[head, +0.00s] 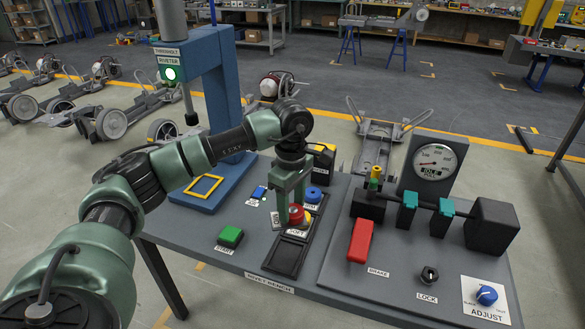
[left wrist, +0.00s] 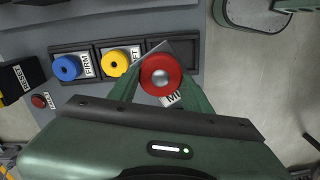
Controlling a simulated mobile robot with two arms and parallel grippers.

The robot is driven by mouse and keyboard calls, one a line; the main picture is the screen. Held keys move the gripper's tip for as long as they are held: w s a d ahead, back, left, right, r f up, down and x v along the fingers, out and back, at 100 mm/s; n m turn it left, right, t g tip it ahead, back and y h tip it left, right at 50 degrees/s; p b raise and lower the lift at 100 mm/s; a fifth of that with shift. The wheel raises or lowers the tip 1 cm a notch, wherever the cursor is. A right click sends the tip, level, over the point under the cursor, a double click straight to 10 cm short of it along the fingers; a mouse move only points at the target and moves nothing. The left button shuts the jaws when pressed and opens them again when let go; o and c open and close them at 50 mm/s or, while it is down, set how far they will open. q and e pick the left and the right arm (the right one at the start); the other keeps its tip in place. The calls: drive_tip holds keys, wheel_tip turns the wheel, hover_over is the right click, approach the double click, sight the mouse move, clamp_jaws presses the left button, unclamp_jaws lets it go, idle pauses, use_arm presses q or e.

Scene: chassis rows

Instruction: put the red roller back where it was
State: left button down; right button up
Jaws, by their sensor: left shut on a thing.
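The red roller (head: 296,213) is held in my left gripper (head: 294,212), which is shut on it over the black roller tray (head: 287,258). The red roller also shows between the fingers in the left wrist view (left wrist: 161,75). The blue roller (left wrist: 67,67) sits in the FIRM slot, and the yellow roller (left wrist: 115,62) sits in the slot beside it. The tray's near slot is empty in the head view. A label starting "MI" (left wrist: 171,99) is partly hidden by the roller and a finger. The exact height of the red roller is unclear. My right gripper is out of view.
A green START button (head: 230,236) and a blue button (head: 259,193) are left of the tray. A red BRAKE lever (head: 361,241), a black LOCK knob (head: 429,275), a blue ADJUST knob (head: 487,295) and a gauge (head: 435,160) are to the right. A blue press frame (head: 222,80) rises behind.

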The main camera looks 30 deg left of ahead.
use_arm(q)
drive_tip(key=f+p, duration=0.1)
drive_tip(key=s+f+m, duration=0.1)
drive_tip(key=f+p, duration=0.1)
drive_tip(key=shift+s+a+f+p, duration=0.1)
drive_tip(key=shift+s+a+p, duration=0.1)
drive_tip(key=shift+s+p, duration=0.15)
drive_tip(key=shift+s+f+m, duration=0.1)
drive_tip(key=shift+f+m, duration=0.2)
drive_tip(key=shift+f+b, duration=1.95)
drive_tip(key=shift+f, duration=1.55)
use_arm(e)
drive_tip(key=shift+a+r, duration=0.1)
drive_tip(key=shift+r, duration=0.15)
use_arm(q)
drive_tip(key=shift+f+b, duration=0.3)
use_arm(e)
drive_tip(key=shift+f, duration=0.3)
use_arm(q)
drive_tip(key=c, duration=0.6)
unclamp_jaws()
